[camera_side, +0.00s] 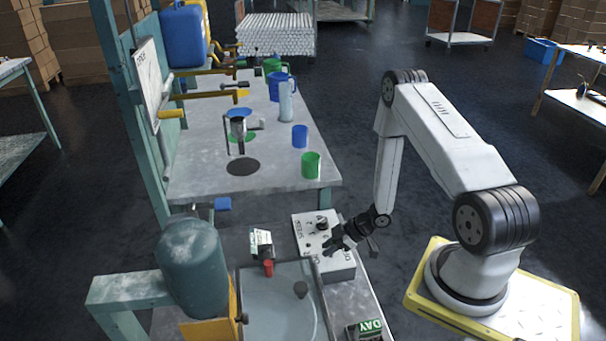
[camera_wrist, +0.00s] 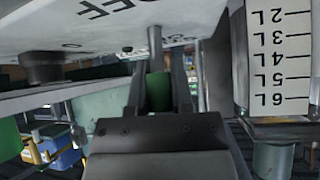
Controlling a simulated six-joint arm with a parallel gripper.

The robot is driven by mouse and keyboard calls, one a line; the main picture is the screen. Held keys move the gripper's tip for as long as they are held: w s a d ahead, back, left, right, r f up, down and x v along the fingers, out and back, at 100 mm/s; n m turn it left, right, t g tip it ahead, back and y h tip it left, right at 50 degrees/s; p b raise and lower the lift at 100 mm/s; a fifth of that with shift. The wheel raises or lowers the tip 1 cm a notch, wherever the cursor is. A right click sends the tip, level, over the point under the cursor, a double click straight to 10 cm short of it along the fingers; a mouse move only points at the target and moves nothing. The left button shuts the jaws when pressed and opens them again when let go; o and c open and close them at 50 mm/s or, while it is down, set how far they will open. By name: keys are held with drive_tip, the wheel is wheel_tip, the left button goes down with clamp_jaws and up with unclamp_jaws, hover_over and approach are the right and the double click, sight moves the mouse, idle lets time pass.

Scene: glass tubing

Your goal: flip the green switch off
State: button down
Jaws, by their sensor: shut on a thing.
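A grey switch box (camera_side: 342,272) with a pale top panel stands at the near end of the bench. My gripper (camera_side: 333,246) is at its top, over the right part of the panel, and its dark fingers hide the switch in the side view. In the wrist view the panel (camera_wrist: 110,18) appears upside down with "OFF" lettering. A metal stem comes from it, ending in a green tip, the green switch (camera_wrist: 158,92). My gripper also shows there (camera_wrist: 159,78), its two fingers on either side of the green tip, shut on it.
A black knob (camera_side: 322,225) sits on the panel near my gripper. A basin (camera_side: 280,310), a red object (camera_side: 267,268) and a teal tank (camera_side: 192,267) stand to the left. Green (camera_side: 312,166) and blue (camera_side: 300,137) cups stand on the table behind. A litre scale (camera_wrist: 282,60) is close on the right.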

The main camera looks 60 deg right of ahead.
drive_tip(key=shift+s+d+t+y, duration=0.3)
drive_tip(key=shift+t+y, duration=0.4)
drive_tip(key=shift+t, duration=0.1)
drive_tip(key=c, duration=0.5)
unclamp_jaws()
drive_tip(key=shift+s+d+r, duration=0.1)
drive_tip(key=v, duration=0.7)
drive_tip(key=shift+s+d, duration=0.15)
drive_tip(key=shift+s, duration=0.05)
drive_tip(key=shift+r, duration=0.1)
